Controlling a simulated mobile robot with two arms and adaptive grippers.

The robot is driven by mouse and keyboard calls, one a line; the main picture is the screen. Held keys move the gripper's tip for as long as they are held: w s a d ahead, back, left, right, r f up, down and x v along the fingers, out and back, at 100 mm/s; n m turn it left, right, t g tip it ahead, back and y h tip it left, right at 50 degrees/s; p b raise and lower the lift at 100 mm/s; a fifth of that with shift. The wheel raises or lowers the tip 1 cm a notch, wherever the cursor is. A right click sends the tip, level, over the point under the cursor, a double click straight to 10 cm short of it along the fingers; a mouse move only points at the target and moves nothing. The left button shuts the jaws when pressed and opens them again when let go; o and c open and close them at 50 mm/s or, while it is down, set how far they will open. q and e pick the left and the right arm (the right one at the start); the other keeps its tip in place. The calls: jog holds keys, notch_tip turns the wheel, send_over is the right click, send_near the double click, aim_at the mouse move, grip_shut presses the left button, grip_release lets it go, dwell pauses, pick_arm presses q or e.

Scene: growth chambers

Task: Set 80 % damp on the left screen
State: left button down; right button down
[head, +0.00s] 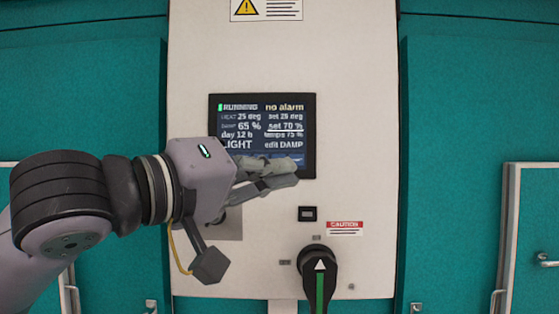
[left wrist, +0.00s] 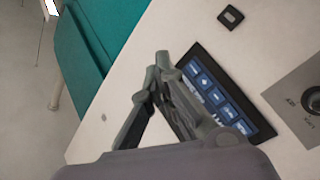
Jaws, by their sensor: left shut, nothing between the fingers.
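The dark screen (head: 263,120) is on the white panel in the head view. It reads RUNNING, no alarm, DAMP 65 %, with "set 70 %" underlined and "edit DAMP" below. My left gripper (head: 294,174) is shut and empty, its fingers across the lower edge of the screen and hiding most of the bottom row. In the left wrist view the screen (left wrist: 228,99) shows a row of blue buttons with arrow and plus-like signs. The left fingertips (left wrist: 160,66) are near the end of this row; whether they touch it I cannot tell. My right gripper is not in view.
Below the screen are a small black square switch (head: 307,213), a red caution label (head: 345,227) and a protruding black rotary handle (head: 319,272) with a green stripe. Teal doors (head: 470,100) flank the panel. A warning label (head: 266,9) is above.

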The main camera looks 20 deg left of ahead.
pick_arm(q)
jog(key=w+a+p, duration=0.1)
jog(key=w+a, duration=0.1)
jog(key=w, duration=0.6)
jog(key=shift+a, duration=0.2)
jog(key=shift+w+p, duration=0.25)
jog(key=shift+p, duration=0.1)
dwell(1.0)
jog(key=shift+w+a, duration=0.1)
jog(key=shift+w, duration=0.1)
jog(key=shift+w+a, duration=0.1)
jog(key=shift+w, duration=0.2)
dwell(0.6)
jog(key=shift+s, duration=0.15)
jog(key=shift+s+d, duration=0.2)
jog(key=shift+s, duration=0.35)
